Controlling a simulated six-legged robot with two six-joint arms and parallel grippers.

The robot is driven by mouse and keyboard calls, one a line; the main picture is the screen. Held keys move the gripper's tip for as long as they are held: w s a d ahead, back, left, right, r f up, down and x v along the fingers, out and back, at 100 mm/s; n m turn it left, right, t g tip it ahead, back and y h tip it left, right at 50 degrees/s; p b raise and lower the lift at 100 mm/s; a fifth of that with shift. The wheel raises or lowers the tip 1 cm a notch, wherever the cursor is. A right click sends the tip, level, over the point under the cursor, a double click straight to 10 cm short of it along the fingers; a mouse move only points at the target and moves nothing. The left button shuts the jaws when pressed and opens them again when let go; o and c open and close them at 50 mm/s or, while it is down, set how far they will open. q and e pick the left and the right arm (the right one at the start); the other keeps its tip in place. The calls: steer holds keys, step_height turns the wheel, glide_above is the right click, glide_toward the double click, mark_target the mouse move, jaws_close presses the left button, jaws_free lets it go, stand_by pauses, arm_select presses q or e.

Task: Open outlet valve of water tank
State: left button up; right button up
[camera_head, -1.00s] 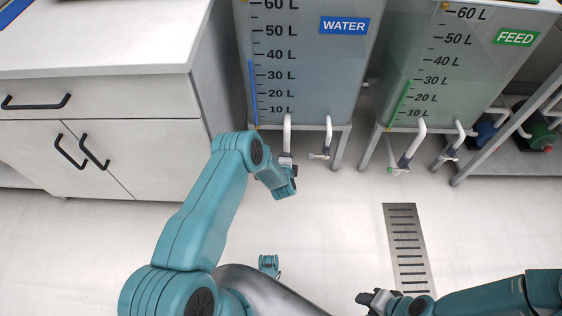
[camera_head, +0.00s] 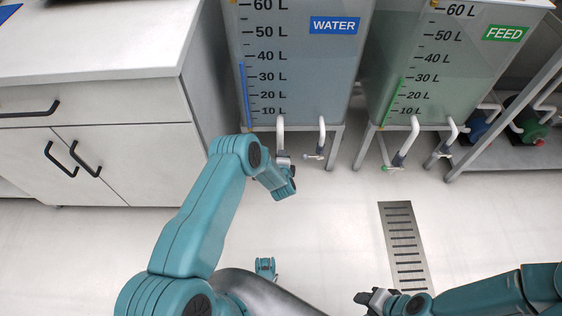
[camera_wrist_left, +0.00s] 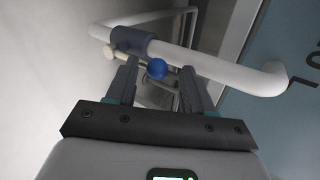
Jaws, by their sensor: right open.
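The water tank (camera_head: 300,75) has a WATER label and two white pipes below it. In the left wrist view, a white pipe (camera_wrist_left: 205,65) carries a dark blue valve body (camera_wrist_left: 131,41). A blue ball knob (camera_wrist_left: 157,69) shows between the fingers of my left gripper (camera_wrist_left: 158,77). The fingers are apart, one on each side of the knob; I cannot tell whether they touch it. In the head view my left wrist hides its fingers, near the left pipe (camera_head: 280,136). My right gripper (camera_head: 366,298) is open and empty over the floor, far from the tank.
A feed tank (camera_head: 450,60) with similar pipes stands to the right. A white cabinet (camera_head: 100,150) stands to the left of the water tank. A floor drain grate (camera_head: 404,245) lies in front of the tanks. The floor between is clear.

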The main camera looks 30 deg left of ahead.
arm_select(q)
steer(key=shift+s, duration=0.15)
steer(key=p+v, duration=0.6)
steer(key=v, duration=1)
